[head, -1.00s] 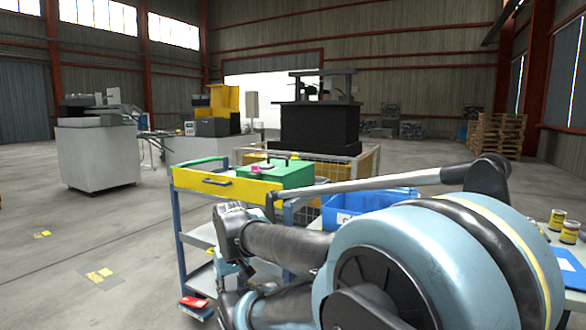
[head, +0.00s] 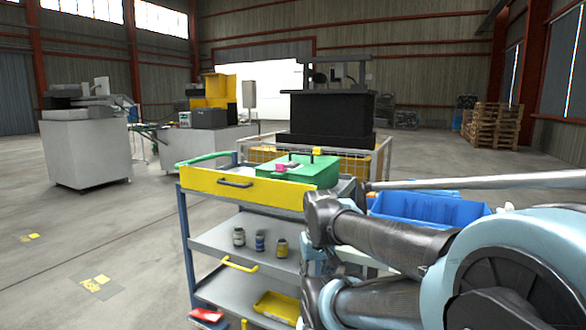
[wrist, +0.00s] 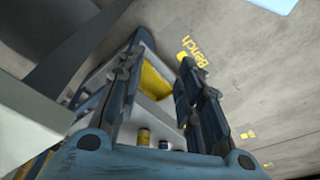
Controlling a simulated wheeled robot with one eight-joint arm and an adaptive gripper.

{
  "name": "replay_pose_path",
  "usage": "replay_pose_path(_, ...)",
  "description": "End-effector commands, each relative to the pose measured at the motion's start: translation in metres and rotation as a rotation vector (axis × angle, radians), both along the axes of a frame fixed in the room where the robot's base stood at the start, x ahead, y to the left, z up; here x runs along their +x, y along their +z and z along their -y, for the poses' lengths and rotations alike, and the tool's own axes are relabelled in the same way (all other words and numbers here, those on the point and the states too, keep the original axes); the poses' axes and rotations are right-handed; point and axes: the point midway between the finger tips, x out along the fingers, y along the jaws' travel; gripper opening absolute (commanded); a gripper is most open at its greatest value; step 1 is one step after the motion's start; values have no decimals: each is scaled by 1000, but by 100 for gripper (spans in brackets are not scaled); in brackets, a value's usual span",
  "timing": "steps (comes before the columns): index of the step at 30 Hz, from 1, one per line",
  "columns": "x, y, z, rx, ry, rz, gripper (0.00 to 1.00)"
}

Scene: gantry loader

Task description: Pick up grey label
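I cannot make out a grey label in either view. My gripper (wrist: 160,62) shows in the wrist view with its two fingers apart and nothing between them. Behind the fingers, farther off, lie the cart's shelf and the floor. In the head view my arm crosses the lower right and covers part of the cart (head: 222,237); I cannot make out the fingertips there.
Several jars (head: 260,242) stand on the middle shelf. A yellow tray (head: 278,306) is lower. A blue bin (head: 430,208) is at right. Floor at left is clear.

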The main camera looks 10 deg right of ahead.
Motion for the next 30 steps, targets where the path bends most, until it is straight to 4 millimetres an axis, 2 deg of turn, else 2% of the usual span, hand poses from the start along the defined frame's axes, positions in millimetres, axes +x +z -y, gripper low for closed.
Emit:
replay_pose_path(2, 0, 0, 0, 0, 0, 0, 33)
replay_pose_path(6, -6, 10, 0, 1, 7, 11, 65)
replay_pose_path(8, 0, 19, -1, 3, 22, 11, 79)
replay_pose_path(9, 6, 28, -1, 6, 35, 10, 82)
replay_pose_path(11, 18, 46, 1, 10, 61, 7, 82)
replay_pose_path(14, 43, 82, 0, 21, 124, 8, 82)
replay_pose_path(21, 113, 172, 0, 47, 298, 14, 82)
replay_pose_path(30, 202, 267, 8, 77, 507, 44, 82)
